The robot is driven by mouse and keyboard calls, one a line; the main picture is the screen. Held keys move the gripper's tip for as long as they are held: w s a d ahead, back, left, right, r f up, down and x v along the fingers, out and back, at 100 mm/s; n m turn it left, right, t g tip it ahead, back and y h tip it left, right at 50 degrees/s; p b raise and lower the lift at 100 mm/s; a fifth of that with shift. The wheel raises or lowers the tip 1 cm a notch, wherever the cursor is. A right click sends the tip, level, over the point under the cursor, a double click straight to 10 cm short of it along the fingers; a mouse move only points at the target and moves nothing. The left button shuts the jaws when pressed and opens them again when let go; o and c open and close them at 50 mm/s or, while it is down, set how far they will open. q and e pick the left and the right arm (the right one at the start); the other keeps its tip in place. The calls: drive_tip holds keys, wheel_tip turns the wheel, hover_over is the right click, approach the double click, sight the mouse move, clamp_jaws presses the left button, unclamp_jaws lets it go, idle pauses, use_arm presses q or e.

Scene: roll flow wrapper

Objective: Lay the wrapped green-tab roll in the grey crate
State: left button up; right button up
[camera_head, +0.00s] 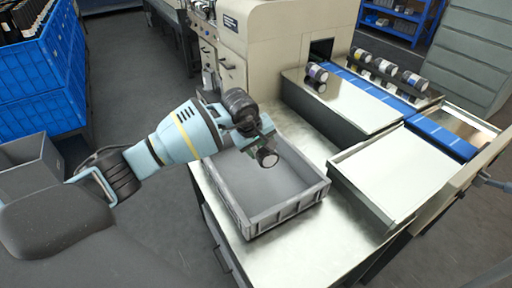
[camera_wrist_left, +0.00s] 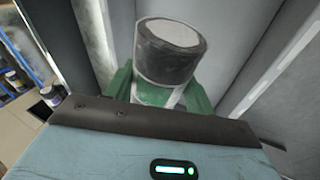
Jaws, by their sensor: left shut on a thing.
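My left gripper (camera_head: 259,141) is shut on the wrapped roll (camera_head: 267,158), which has a dark body and a pale round end. In the left wrist view the roll (camera_wrist_left: 172,52) stands out from between the green fingers (camera_wrist_left: 160,90), with a green band low on its side. The grey crate (camera_head: 288,213) is on the metal table, open and with a bare floor where it shows. The roll is over the crate's far right part; its height above the floor is hard to tell. My right gripper is not in view.
A beige wrapping machine (camera_head: 282,35) stands behind the crate. Several other rolls (camera_head: 385,67) rest at its blue belt (camera_head: 372,88). A shallow pale tray (camera_head: 393,178) lies right of the crate. Blue crates (camera_head: 40,80) are stacked at the left.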

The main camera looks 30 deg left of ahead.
sight(256, 147)
use_arm(q)
drive_tip(key=shift+n+t+y, duration=0.3)
drive_tip(key=shift+n+t, duration=0.1)
drive_tip(key=shift+n, duration=0.4)
drive_tip(key=w+a+f, duration=0.1)
drive_tip(key=a+f, duration=0.1)
drive_tip(key=shift+w+a+f, duration=0.3)
drive_tip(key=shift+w, duration=0.1)
drive_tip(key=shift+w+a+f, duration=0.2)
drive_tip(key=shift+w+a, duration=0.05)
drive_tip(key=shift+a, duration=0.05)
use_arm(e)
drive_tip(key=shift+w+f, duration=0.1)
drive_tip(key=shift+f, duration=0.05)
use_arm(q)
drive_tip(key=shift+f, duration=0.15)
